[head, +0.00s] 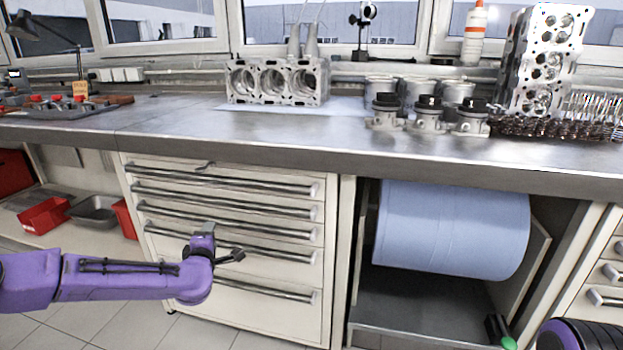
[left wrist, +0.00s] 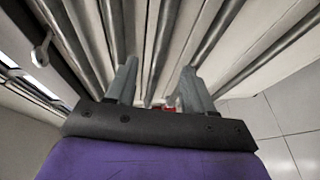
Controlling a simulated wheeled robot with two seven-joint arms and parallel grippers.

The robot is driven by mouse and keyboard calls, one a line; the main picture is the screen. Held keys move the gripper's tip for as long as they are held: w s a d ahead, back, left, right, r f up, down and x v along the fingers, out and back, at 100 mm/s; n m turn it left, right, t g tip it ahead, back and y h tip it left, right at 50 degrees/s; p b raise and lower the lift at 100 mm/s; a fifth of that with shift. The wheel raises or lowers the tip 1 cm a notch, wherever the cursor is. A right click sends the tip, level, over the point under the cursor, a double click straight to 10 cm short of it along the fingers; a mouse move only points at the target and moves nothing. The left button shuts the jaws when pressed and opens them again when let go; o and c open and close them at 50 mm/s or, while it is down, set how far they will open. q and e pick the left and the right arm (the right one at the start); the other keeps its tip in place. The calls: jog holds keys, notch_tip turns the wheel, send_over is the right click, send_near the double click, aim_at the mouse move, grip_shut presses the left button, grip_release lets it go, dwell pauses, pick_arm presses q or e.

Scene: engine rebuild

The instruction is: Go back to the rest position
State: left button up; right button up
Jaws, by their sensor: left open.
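My left gripper (head: 229,256) is in front of the drawer cabinet, below the workbench edge, at the end of my purple arm that comes in from the left. In the left wrist view its two grey fingers (left wrist: 158,85) stand apart with nothing held between them. The drawer handles show beyond them. At the lower right corner of the head view a dark and purple part of my right arm shows, but no right gripper fingers can be seen.
The workbench (head: 270,128) carries an engine block (head: 277,82), a cylinder head (head: 545,60), pistons (head: 430,108) and several cylindrical parts. Below are a drawer cabinet (head: 225,185) and a blue paper roll (head: 455,230). Red bins (head: 44,216) stand at the left. The floor shows at lower left.

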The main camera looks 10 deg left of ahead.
pick_arm(q)
jog(key=s+d+f+m+g+h, duration=0.2)
jog(key=s+d+f+m+g, duration=0.15)
jog(key=s+d+f, duration=0.45)
jog(key=s+d+f+m+g+h, duration=0.15)
jog(key=s+d+f+m, duration=0.3)
jog(key=s+f, duration=0.7)
jog(key=s+a+f+m+g, duration=0.1)
jog(key=s+f+m+g, duration=0.3)
jog(key=s, duration=0.7)
jog(key=s+a+f+m+g, duration=0.1)
jog(key=s+f+m+g, duration=0.1)
jog(key=s+f, duration=0.6)
jog(key=s+r+p, duration=0.2)
jog(key=r+p, duration=0.9)
jog(key=s+r+p, duration=0.2)
jog(key=r+p, duration=0.8)
jog(key=r, duration=0.1)
jog(key=shift+r+m+g+y+p, duration=0.3)
jog(key=shift+r+y+p, duration=0.05)
jog(key=shift+y+p, duration=0.1)
jog(key=shift+d, duration=0.1)
